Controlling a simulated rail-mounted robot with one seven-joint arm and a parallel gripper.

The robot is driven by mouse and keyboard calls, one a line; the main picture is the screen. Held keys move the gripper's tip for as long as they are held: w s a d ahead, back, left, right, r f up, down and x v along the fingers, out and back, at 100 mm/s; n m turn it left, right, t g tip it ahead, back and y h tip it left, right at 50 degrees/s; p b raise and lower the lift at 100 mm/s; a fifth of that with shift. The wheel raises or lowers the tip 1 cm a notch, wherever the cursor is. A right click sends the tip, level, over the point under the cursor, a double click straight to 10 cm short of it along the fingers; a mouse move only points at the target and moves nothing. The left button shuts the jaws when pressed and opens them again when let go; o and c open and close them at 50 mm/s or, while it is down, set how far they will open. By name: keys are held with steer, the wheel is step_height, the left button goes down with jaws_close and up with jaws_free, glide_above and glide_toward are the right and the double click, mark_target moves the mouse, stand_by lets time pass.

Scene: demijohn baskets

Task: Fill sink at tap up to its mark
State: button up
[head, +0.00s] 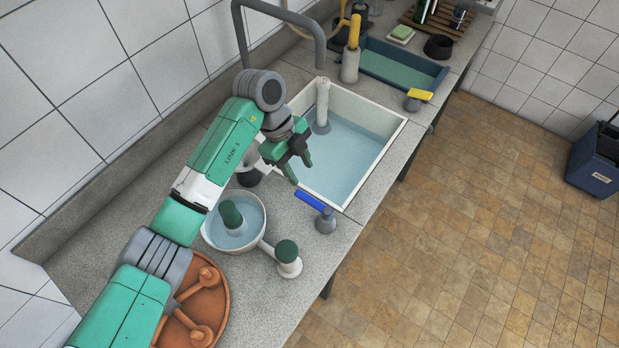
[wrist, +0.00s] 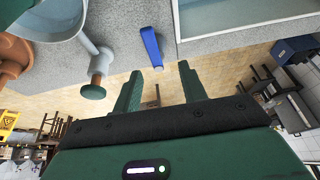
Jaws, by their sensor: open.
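The white sink (head: 395,132) is set in the grey counter and holds clear bluish water below its rim; I cannot make out a mark. A white standing pipe (head: 322,98) rises from the water at its far end. The grey bent tap (head: 319,45) arches over that end, with no stream visible. A blue-handled lever (head: 310,200) stands on the counter at the sink's near corner; it also shows in the wrist view (wrist: 152,48). My gripper (head: 298,168) is open and empty, above the sink's near left edge; its fingers show in the wrist view (wrist: 160,72).
A bowl of water (head: 257,204) with a green-topped plug and a green-knobbed handle (head: 288,255) stand nearby. A terracotta dish (head: 221,290) lies beneath my arm. A yellow lever (head: 417,97), yellow-topped post (head: 350,62) and blue basin (head: 437,76) are beyond.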

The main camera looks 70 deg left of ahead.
mark_target(306, 197)
steer(key=x, duration=0.2)
steer(key=s+x, duration=0.1)
steer(key=x, duration=0.4)
steer(key=shift+s+f+b, duration=0.2)
steer(key=shift+f+b, duration=0.15)
steer(key=shift+f, duration=0.2)
steer(key=shift+c, duration=0.4)
